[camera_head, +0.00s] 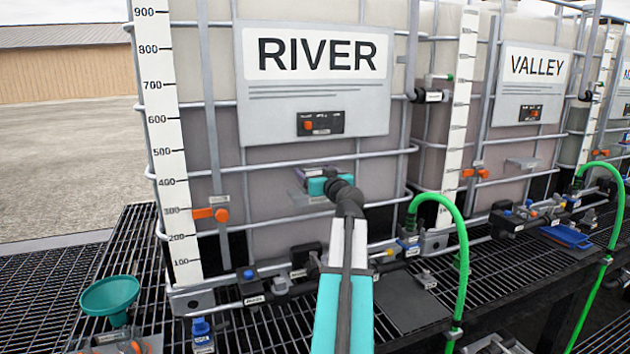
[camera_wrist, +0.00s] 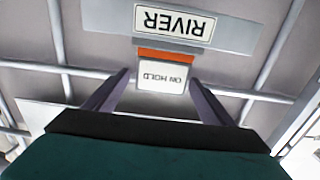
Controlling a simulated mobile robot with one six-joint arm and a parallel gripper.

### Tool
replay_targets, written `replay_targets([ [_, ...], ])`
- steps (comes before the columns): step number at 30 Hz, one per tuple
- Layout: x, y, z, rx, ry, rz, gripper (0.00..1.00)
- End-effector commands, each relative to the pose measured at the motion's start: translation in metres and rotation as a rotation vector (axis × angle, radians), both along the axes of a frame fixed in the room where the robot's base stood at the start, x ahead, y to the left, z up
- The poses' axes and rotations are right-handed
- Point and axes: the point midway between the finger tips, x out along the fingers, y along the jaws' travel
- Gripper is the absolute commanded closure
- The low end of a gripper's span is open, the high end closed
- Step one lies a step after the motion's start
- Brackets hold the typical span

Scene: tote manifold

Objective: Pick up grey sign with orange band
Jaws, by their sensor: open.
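My gripper (camera_wrist: 160,84) is open, with one dark finger on each side of the sign. Gaps show between the fingers and the sign's edges, so it is not clamped. In the head view my gripper (camera_head: 318,173) is at the front of the RIVER tank, below its large panel (camera_head: 318,100). The sign cannot be made out there.
Metal cage bars (camera_head: 270,165) cross the tank front near my gripper. A small grey ledge (camera_head: 305,198) juts out below it. A green hose (camera_head: 462,240) arches to the right. A teal funnel (camera_head: 110,293) stands on the black grating at left.

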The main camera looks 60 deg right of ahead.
Motion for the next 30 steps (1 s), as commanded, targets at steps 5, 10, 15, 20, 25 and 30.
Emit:
replay_targets([
  [5, 0.0016, -0.0012, -0.0002, 0.000, 0.000, 0.000, 0.23],
  [10, 0.0013, -0.0012, -0.0002, -0.001, 0.001, -0.001, 0.23],
  [15, 0.0009, -0.0013, -0.0001, -0.001, 0.001, -0.001, 0.23],
  [20, 0.0007, -0.0015, 0.0000, -0.001, 0.001, -0.001, 0.35],
  [25, 0.0005, -0.0016, 0.0000, -0.001, 0.001, -0.002, 0.64],
  [30, 0.0003, -0.0017, 0.0001, -0.001, 0.000, -0.002, 0.68],
])
